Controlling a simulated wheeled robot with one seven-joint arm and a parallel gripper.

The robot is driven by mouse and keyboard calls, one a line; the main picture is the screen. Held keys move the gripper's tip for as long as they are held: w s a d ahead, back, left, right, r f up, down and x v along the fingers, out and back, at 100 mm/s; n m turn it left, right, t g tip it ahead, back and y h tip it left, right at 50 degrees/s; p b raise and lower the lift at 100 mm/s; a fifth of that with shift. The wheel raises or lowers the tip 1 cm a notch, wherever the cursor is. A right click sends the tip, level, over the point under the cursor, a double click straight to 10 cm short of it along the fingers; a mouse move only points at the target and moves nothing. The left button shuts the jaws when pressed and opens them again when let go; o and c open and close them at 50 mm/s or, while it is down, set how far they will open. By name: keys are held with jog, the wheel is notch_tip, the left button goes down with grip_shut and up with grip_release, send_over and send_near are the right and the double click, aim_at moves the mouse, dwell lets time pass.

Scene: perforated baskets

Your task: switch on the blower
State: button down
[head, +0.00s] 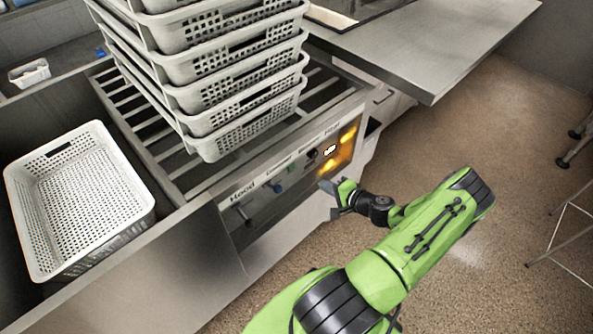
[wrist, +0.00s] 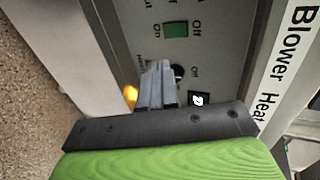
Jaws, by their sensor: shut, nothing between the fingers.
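The control panel (head: 290,180) is on the front of the metal unit, below a strip lettered Hood, Conveyor, Blower and Heat. The wrist view shows the Blower label (wrist: 297,40) at right, with a green switch (wrist: 175,30) and a dark round knob (wrist: 179,71) on the grey panel, each near an "Off" mark. I cannot tell for sure which control is the blower's. My gripper (head: 332,189) is shut and empty, just in front of the panel's lower right part. In the wrist view its fingertips (wrist: 157,68) overlap the panel beside the knob; contact cannot be told.
Yellow lights (head: 348,134) and a small lit display (head: 330,150) are at the panel's right end. Stacked white perforated baskets (head: 240,90) stand on the slatted rack above. Another basket (head: 85,195) sits at left. A steel counter (head: 430,40) juts out behind.

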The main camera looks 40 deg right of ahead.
jog(key=r+b+x, duration=0.1)
jog(key=b+x, duration=0.2)
jog(key=x, duration=1)
jog(key=shift+w+b, duration=0.4)
jog(key=shift+w, duration=0.05)
